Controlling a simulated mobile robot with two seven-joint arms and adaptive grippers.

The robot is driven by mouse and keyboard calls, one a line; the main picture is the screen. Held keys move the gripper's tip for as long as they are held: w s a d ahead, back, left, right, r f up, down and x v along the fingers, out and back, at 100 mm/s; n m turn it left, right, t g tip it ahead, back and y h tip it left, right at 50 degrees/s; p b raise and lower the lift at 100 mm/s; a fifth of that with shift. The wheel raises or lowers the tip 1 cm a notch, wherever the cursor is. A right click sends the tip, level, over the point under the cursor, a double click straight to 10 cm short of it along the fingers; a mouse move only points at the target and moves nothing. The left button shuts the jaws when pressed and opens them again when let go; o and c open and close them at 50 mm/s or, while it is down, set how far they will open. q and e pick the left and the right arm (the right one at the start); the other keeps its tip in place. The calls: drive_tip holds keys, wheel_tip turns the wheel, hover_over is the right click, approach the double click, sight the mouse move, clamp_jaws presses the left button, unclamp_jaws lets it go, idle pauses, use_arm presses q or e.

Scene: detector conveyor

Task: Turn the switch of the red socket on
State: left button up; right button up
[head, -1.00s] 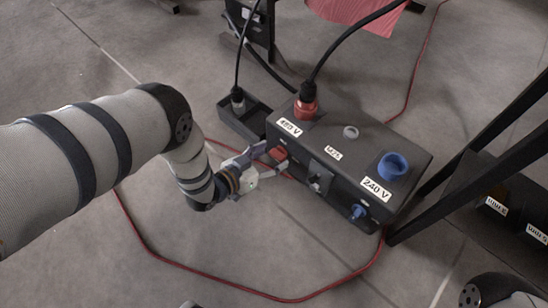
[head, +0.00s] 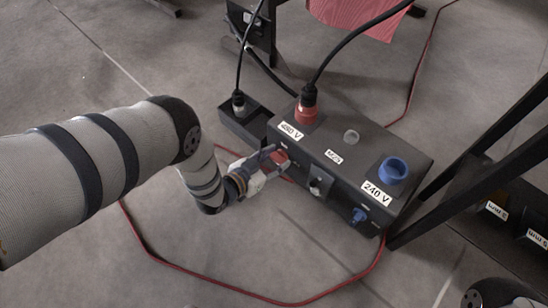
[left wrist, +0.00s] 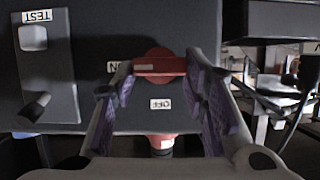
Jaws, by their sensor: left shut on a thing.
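The red switch (head: 280,158) is on the front face of the dark power box (head: 335,130), under the 480 V label. The red socket (head: 307,112) is on top of the box with a black cable plugged into it. My left gripper (head: 272,158) is at the switch, its fingers shut on the knob. In the left wrist view, the red switch (left wrist: 160,66) sits between the fingertips of my left gripper (left wrist: 160,75). Its bar lies across the picture, in line with the ON label (left wrist: 115,67); the OFF label (left wrist: 161,104) is below it.
A blue socket (head: 392,170) and a blue switch (head: 359,215) are at the box's right end. A grey switch (head: 317,185) is mid-front. A black frame leg (head: 450,205) stands close to the right. A red cable (head: 215,287) loops over open floor.

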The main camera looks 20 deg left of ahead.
use_arm(q)
drive_tip(key=o, duration=1.2)
drive_tip(key=shift+c, duration=0.2)
drive_tip(key=v, duration=1.2)
